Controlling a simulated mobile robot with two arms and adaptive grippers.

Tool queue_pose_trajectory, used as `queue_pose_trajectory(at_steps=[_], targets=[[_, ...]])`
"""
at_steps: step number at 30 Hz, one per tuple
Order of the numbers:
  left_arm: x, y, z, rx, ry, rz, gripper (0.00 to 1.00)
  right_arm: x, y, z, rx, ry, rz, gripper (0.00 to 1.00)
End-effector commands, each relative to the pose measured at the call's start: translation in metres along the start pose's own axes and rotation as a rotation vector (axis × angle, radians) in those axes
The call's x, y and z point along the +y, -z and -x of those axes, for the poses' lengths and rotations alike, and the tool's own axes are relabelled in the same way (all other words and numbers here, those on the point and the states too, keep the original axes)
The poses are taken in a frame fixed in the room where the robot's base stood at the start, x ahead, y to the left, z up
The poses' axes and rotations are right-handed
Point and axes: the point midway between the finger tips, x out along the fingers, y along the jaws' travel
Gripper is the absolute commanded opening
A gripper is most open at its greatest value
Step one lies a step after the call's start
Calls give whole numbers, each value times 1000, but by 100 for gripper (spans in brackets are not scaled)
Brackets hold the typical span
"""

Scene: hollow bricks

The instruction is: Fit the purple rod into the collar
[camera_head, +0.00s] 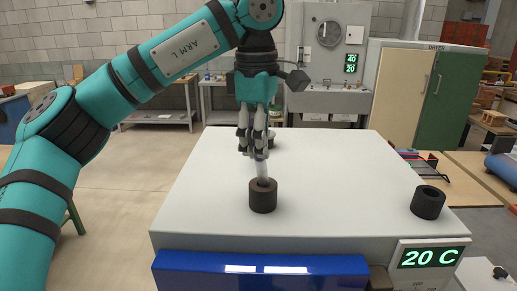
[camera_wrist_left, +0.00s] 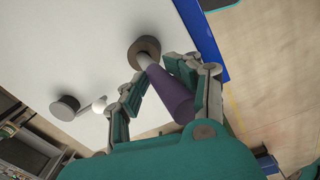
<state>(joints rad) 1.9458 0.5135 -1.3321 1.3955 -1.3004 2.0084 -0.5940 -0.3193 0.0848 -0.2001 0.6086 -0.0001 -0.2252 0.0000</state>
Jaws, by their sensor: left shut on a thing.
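My left gripper (camera_head: 257,150) comes down from above and is shut on the purple rod (camera_wrist_left: 170,92). The rod's purple body shows between the fingers in the left wrist view. Its narrower pale end (camera_head: 262,172) points down at the brown collar (camera_head: 263,198), which stands upright on the white table. The collar also shows in the left wrist view (camera_wrist_left: 135,46). The pale end meets the collar's mouth and looks slightly tilted. I cannot tell how deep it reaches. The fingers are above the collar, apart from it. My right gripper is not in view.
A black hollow cylinder (camera_head: 428,203) stands at the table's right. The white table (camera_head: 340,185) is clear around the collar. A "20 C" display (camera_head: 430,257) is at the front right.

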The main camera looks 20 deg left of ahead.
Motion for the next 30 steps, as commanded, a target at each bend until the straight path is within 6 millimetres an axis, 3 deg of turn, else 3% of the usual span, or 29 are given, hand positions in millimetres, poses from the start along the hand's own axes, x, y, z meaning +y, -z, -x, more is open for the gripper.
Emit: queue_pose_trajectory(at_steps=[1, 2, 3, 6, 17, 26, 30], targets=[[5, 1, -23, 16, 24, 10, 0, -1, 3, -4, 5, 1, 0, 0], [5, 1, -23, 16, 24, 10, 0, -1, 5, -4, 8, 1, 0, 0], [5, 1, -24, 16, 24, 10, 33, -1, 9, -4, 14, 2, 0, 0], [5, 1, -24, 16, 24, 10, 43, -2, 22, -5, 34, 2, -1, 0], [5, 1, -24, 17, 24, 9, 43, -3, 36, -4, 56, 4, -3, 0], [4, 0, -20, 17, 25, 6, 43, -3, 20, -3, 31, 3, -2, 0], [5, 0, -3, 18, 22, 9, 43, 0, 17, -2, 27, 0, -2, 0]])
